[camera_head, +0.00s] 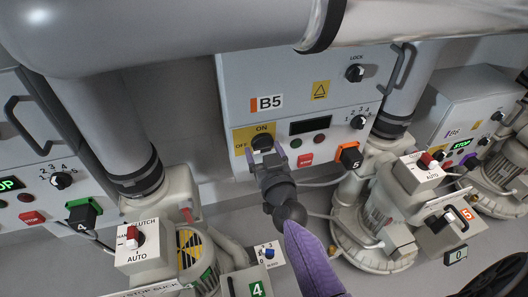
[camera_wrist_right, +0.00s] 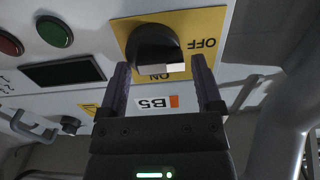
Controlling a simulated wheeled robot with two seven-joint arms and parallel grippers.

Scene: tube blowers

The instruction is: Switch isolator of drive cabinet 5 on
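The isolator of drive cabinet B5 is a black rotary knob (camera_head: 262,142) on a yellow plate (camera_head: 240,137), with ON above it and OFF to its left. In the right wrist view the knob (camera_wrist_right: 153,46) appears upside down, ON below and OFF to its right, with a pale patch at its lower right. I cannot tell its exact setting. My right gripper (camera_head: 266,155) is at the knob, fingers pointing at the panel. In the wrist view the open gripper (camera_wrist_right: 160,67) has its purple fingers either side of the knob's near end, with gaps. My left gripper is out of view.
The B5 cabinet (camera_head: 235,75) has a dark display (camera_head: 310,124), a red STOP button (camera_head: 305,160) and a LOCK knob (camera_head: 355,73). A large pipe (camera_head: 170,35) runs overhead. A vertical pipe (camera_head: 110,125) stands left. Blower 5 (camera_head: 365,225) stands below right.

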